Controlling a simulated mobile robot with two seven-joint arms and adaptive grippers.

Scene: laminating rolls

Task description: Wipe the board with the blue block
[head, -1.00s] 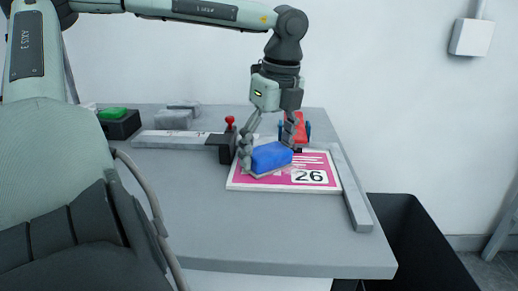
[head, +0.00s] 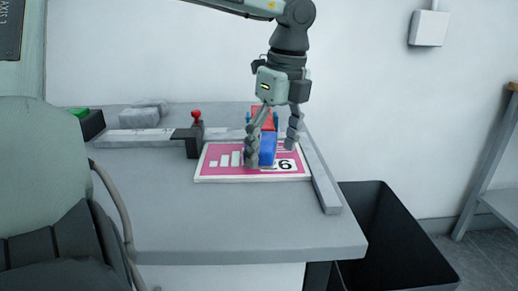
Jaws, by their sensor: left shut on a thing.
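The blue block (head: 267,150) is between the fingers of my left gripper (head: 272,150), which is shut on it. The block stands over the right half of the board (head: 208,172), a pink panel with white bars and a black number. The block looks to be at the board's surface, but I cannot tell for sure if it touches. It covers part of the number. My right gripper is not in view.
Grey straight rails lie behind the board (head: 133,136) and along its right side (head: 322,182). A dark clamp with a red knob (head: 196,115) stands at the board's back left corner. A red thing (head: 262,118) is behind the gripper. A black bin (head: 385,240) is right of the table (head: 210,225).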

